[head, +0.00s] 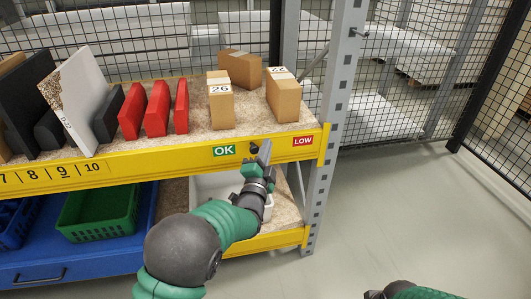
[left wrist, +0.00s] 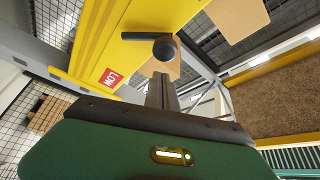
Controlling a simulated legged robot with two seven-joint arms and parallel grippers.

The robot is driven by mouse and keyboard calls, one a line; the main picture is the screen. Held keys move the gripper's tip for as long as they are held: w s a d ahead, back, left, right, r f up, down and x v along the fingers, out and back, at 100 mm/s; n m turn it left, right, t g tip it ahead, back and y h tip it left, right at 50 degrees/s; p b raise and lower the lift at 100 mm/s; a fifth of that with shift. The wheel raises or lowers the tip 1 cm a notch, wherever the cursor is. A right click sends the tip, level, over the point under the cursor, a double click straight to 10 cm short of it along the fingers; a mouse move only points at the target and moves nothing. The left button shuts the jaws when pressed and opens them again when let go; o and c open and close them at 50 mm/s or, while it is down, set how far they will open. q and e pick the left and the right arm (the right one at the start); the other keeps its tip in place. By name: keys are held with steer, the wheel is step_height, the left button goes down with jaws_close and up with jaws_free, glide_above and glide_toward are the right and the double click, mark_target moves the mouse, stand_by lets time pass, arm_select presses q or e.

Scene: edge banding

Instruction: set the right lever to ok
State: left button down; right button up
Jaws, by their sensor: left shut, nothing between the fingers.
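The right lever (head: 254,148) is a small black knob on the yellow shelf beam, between the green OK label (head: 224,151) and the red LOW label (head: 303,141). It sits nearer OK. In the left wrist view it is a round dark knob (left wrist: 164,48) with a dark bar running left from it; the LOW label (left wrist: 110,78) is below left. My left gripper (head: 264,150) is shut and empty, its fingertips close beside the knob. In the left wrist view its fingers (left wrist: 161,88) point at the knob; I cannot tell whether they touch. My right gripper is not in view.
Cardboard boxes (head: 220,105) and red parts (head: 157,108) stand on the shelf above the beam. A grey upright post (head: 335,100) stands right of LOW. A white bin (head: 208,187) and green basket (head: 98,212) are below. The floor at right is clear.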

arm_select(q)
steer(key=shift+s+d+f+p, duration=0.9)
steer(key=shift+s+f+p, duration=0.1)
steer(key=shift+s, duration=3.85)
steer(key=s+a+f+n+g+y, duration=0.2)
steer(key=s+a+f+n+g, duration=0.45)
steer(key=a+f+g, duration=0.2)
steer(key=s+a+f+n+g, duration=0.3)
steer(key=s+n+g, duration=0.1)
steer(key=s, duration=0.7)
steer(key=s+a+f+n+g, duration=0.2)
steer(key=s+f+n+g, duration=0.25)
steer(key=s, duration=0.55)
step_height(320, 180, up, 30)
steer(key=s+p, duration=0.1)
steer(key=p, duration=2.9)
steer(key=shift+r+m+g, duration=0.15)
steer(key=shift+m+g, duration=0.15)
steer(key=shift+m, duration=0.1)
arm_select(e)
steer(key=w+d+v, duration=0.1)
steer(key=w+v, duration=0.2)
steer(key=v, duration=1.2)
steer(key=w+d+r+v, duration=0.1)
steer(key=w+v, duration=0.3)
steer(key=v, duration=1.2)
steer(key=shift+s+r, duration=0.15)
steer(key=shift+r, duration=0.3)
